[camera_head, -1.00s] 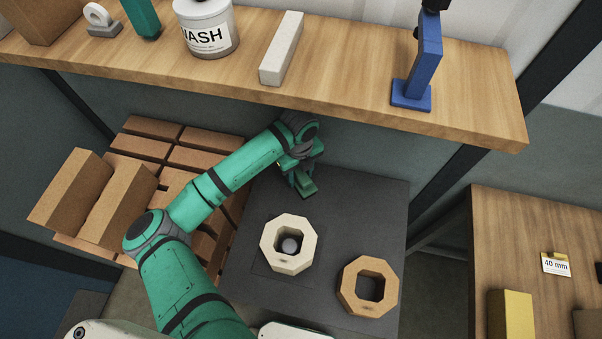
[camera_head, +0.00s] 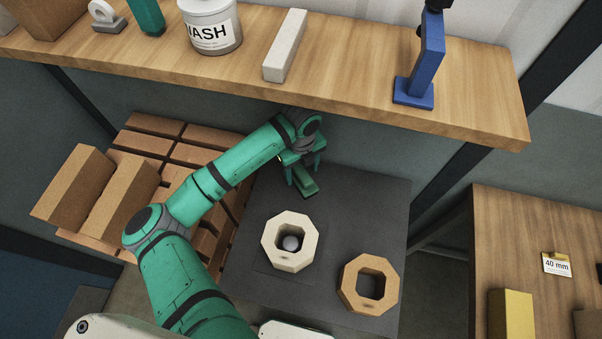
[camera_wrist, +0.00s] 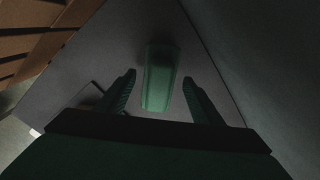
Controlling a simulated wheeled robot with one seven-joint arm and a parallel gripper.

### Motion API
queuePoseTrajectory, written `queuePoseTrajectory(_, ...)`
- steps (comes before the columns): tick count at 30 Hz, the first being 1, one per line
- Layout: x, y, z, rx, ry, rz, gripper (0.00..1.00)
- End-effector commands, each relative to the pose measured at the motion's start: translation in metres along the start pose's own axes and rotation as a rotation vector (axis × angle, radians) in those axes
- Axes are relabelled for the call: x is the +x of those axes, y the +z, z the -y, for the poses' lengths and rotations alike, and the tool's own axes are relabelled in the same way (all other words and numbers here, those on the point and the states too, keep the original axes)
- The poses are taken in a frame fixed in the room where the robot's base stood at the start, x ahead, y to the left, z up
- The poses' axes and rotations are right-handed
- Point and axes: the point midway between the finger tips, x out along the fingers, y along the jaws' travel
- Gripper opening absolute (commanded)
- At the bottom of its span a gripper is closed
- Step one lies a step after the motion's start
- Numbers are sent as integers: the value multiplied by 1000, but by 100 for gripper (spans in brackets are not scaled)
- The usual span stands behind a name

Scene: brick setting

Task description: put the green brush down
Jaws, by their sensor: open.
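The green brush (camera_head: 305,181) lies on the dark grey table top, below the wooden shelf. It also shows in the wrist view (camera_wrist: 159,78) as a green block lying beyond and between my fingertips. My gripper (camera_head: 305,168) is open, with its two fingers apart on either side of the brush's near end. In the wrist view the fingers (camera_wrist: 160,76) have gaps between them and the brush, and neither touches it. The brush's underside is hidden.
A pale octagonal block (camera_head: 291,242) with a grey ball in its hole and a tan octagonal block (camera_head: 369,284) stand nearer on the table. Brown bricks (camera_head: 150,150) are stacked at left. The shelf (camera_head: 340,85) overhangs behind my gripper.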

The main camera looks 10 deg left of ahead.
Motion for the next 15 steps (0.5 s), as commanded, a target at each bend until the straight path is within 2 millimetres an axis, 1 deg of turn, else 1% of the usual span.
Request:
queuePoseTrajectory(3,-25,0,1,1,-2,3,60)
queuePoseTrajectory(9,-64,1,0,1,-2,3,60)
queuePoseTrajectory(12,-79,1,0,0,-1,3,60)
queuePoseTrajectory(15,-90,0,0,1,-1,1,60)
